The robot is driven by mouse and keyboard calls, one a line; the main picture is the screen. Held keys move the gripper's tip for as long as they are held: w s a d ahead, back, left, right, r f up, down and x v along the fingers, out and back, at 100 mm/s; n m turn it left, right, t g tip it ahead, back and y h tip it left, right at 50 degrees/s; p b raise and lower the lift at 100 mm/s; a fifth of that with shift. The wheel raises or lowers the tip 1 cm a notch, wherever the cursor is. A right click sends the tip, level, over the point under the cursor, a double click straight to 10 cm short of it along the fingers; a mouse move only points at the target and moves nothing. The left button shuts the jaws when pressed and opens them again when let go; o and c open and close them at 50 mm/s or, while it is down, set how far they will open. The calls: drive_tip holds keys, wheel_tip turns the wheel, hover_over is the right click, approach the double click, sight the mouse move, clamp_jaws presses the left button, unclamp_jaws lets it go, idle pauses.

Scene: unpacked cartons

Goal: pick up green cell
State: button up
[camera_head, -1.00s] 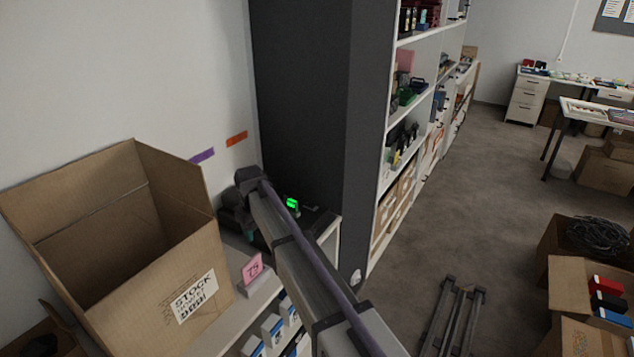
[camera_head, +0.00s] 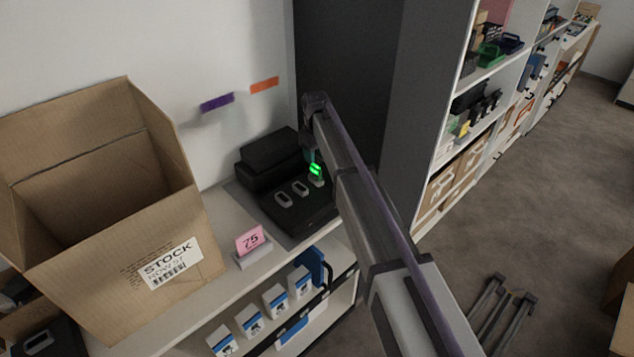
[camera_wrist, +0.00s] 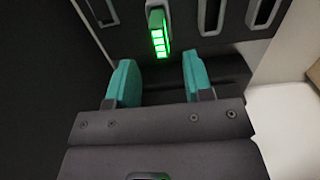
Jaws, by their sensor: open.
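The green cell (camera_head: 316,170) glows bright green and stands in a dark charging tray (camera_head: 290,215) on the shelf unit. In the wrist view the green cell (camera_wrist: 158,32) is upright in its slot, just beyond and roughly between the fingertips. My gripper (camera_wrist: 157,80) has two teal fingers, set apart with nothing between them. In the head view my arm reaches down from the right, and the gripper (camera_head: 312,155) is close by the cell, mostly hidden behind the arm.
Empty slots (camera_wrist: 210,15) lie beside the cell. A black box (camera_head: 272,155) stands behind the tray. A large open carton (camera_head: 150,215) and a pink "75" sign (camera_head: 251,239) stand to the left. A dark cabinet side (camera_head: 345,80) rises close to my arm.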

sight(316, 166)
drive_tip(key=shift+a+f, duration=0.1)
drive_tip(key=shift+f, duration=0.4)
wheel_tip(316, 166, down, 5)
drive_tip(key=b, duration=0.5)
drive_tip(key=shift+f, duration=0.2)
drive_tip(key=shift+r, duration=0.25)
drive_tip(key=shift+c, duration=0.3)
clamp_jaws()
